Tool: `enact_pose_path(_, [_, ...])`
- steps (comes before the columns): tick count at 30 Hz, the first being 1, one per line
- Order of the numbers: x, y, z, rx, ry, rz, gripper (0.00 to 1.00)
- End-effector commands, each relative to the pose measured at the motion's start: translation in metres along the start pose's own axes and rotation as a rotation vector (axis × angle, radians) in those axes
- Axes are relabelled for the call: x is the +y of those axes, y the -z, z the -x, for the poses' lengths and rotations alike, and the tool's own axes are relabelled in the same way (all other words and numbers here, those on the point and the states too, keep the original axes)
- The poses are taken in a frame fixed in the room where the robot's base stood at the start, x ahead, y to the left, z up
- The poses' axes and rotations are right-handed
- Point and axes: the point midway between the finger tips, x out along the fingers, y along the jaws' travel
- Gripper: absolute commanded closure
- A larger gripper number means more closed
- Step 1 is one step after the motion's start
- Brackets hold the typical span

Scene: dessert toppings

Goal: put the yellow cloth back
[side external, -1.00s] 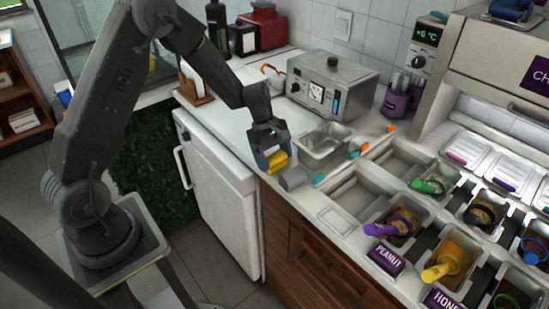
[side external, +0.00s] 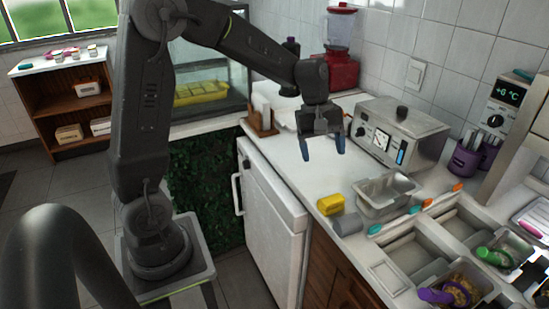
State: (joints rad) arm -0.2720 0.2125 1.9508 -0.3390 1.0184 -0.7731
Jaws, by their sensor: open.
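The yellow cloth (side external: 331,204) lies folded on the white counter near its front edge. A grey cloth-like roll (side external: 347,224) sits right beside it, in front and to the right. My gripper (side external: 323,157) has blue fingertips and is open and empty. It hangs pointing down above the counter, up and behind the yellow cloth, clear of it.
A metal tray (side external: 388,192) stands right of the cloth, with a boxy metal appliance (side external: 400,130) behind it. Topping bins with a green-handled scoop (side external: 494,257) and purple-handled scoop (side external: 435,295) are at right. A napkin holder (side external: 262,118) stands at the back left. The counter below my gripper is bare.

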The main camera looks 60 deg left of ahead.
Motion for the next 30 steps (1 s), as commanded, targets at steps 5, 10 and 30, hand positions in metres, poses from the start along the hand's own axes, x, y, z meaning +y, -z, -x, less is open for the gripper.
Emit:
enact_pose_path(5, [-0.039,-0.061,0.042,0.155,-0.037,-0.409,0.24])
enact_pose_path(10, [-0.084,-0.103,0.061,0.307,-0.047,-0.779,0.24])
enact_pose_path(30, [-0.149,-0.138,0.065,0.541,-0.022,-1.274,0.24])
